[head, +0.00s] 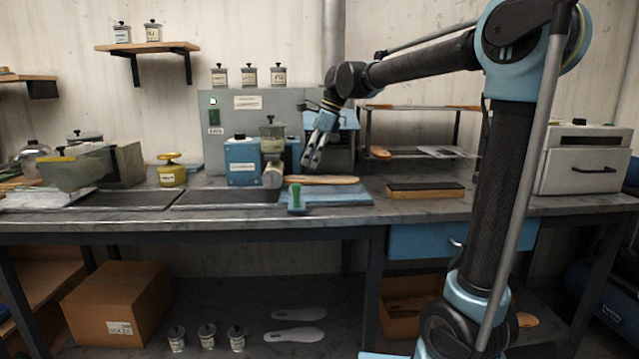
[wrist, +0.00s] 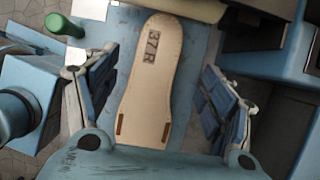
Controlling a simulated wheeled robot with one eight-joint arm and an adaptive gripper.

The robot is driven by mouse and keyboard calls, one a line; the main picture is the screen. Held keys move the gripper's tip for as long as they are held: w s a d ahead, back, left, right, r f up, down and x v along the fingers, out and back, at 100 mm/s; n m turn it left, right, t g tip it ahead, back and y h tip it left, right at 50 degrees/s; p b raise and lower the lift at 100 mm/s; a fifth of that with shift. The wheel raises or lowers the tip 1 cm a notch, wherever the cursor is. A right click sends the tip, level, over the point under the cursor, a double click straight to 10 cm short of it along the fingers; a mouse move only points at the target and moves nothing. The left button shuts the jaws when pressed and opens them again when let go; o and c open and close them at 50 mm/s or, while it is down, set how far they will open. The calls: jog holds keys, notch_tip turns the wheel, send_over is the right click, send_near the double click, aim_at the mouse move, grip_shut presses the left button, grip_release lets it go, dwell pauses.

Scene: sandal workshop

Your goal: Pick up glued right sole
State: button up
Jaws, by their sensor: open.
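The right sole (wrist: 150,85), a tan insole shape marked "37R" with two brown patches near one end, lies flat on a blue mat (wrist: 195,50). In the head view the sole (head: 322,180) shows edge-on as a thin tan strip on the blue mat (head: 345,195). My gripper (head: 312,162) is above the mat, just over the sole's left part. In the wrist view my gripper (wrist: 155,95) is open, with one finger on each side of the sole. Neither finger appears to touch it. Whether glue covers the sole cannot be told.
A green-handled tool (head: 296,197) stands at the mat's front left; its green knob (wrist: 60,24) shows in the wrist view. A blue machine (head: 241,162) with a roller is left of the mat. A dark-topped wooden block (head: 425,190) lies to the right. A rack (head: 415,152) stands behind.

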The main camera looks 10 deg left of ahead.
aim_at(302, 178)
jog(key=shift+x, duration=2.7)
jog(key=shift+s+d, duration=0.1)
jog(key=c, duration=1.3)
